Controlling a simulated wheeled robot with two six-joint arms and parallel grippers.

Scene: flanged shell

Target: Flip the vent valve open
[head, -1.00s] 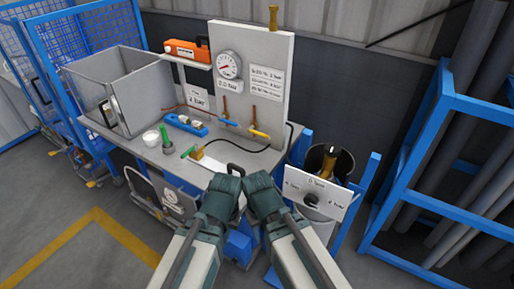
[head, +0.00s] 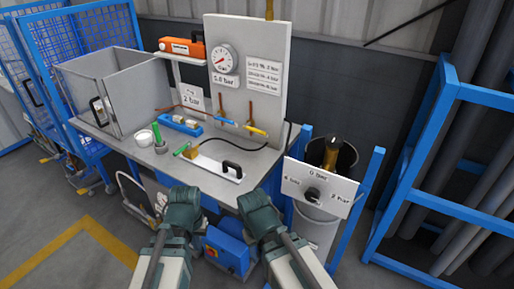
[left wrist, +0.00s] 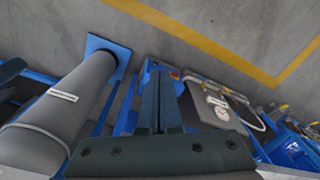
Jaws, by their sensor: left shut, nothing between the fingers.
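Two lever valves stand on the white panel above the bench: one with a blue handle (head: 227,122), one with a yellow handle (head: 255,130). I cannot tell which is the vent valve. A green-handled lever (head: 182,149) with a brass body (head: 191,154) lies on the bench. A round gauge (head: 221,60) sits on the panel over a small bar readout. My left gripper (head: 182,199) is in front of the bench, apart from the valves. In the left wrist view its fingers (left wrist: 158,98) are shut and empty. My right gripper (head: 252,202) is right of it, its fingertips unclear.
A plate with a black handle (head: 231,170) lies at the bench's front edge. A grey open-fronted box (head: 118,88) stands at the left. A sign with a black knob (head: 313,194) stands at the right before a bin (head: 345,160). A blue rack (head: 450,160) stands far right.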

